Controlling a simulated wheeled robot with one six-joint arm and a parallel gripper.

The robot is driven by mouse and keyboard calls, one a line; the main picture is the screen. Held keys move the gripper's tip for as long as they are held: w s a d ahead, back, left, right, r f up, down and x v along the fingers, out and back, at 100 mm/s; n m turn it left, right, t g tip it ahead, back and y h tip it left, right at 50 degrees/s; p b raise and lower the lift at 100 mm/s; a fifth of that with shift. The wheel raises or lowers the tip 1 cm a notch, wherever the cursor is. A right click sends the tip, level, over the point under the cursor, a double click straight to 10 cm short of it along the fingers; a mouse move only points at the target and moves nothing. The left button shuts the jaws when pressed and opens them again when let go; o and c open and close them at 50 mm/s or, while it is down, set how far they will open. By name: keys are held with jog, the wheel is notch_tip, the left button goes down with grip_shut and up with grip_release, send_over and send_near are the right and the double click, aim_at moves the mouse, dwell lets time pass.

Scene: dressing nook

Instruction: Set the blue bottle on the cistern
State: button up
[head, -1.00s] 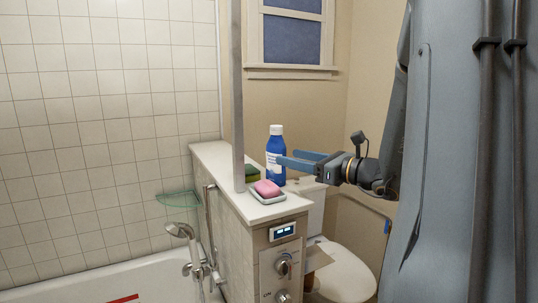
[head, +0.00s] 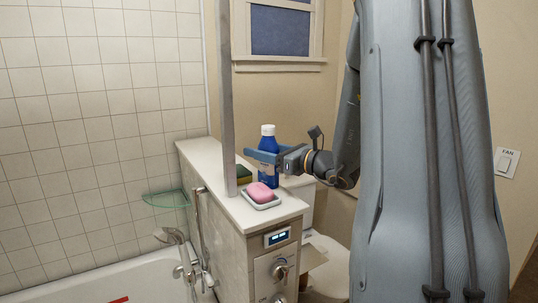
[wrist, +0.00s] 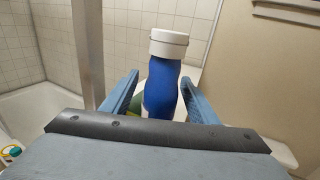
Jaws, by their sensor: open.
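The blue bottle (head: 268,150) with a white cap stands upright on the narrow white ledge. My gripper (head: 264,158) is open at the bottle's height, its blue fingers reaching along the bottle's sides. In the wrist view the bottle (wrist: 163,90) sits between the two open fingers (wrist: 160,86), with a gap showing on either side; its base is hidden. The white cistern (head: 299,183) of the toilet is to the right of the ledge and lower, partly hidden behind the ledge's end and under my arm.
A pink soap (head: 260,192) in a dish (head: 262,203) and a green sponge (head: 243,174) share the ledge (head: 205,162) with the bottle. A grey post (head: 227,100) rises from it. The bathtub (head: 140,280) lies left; the toilet (head: 330,255) right.

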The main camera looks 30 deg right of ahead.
jog(key=shift+x, duration=0.8)
jog(key=shift+c, duration=0.4)
grip_shut()
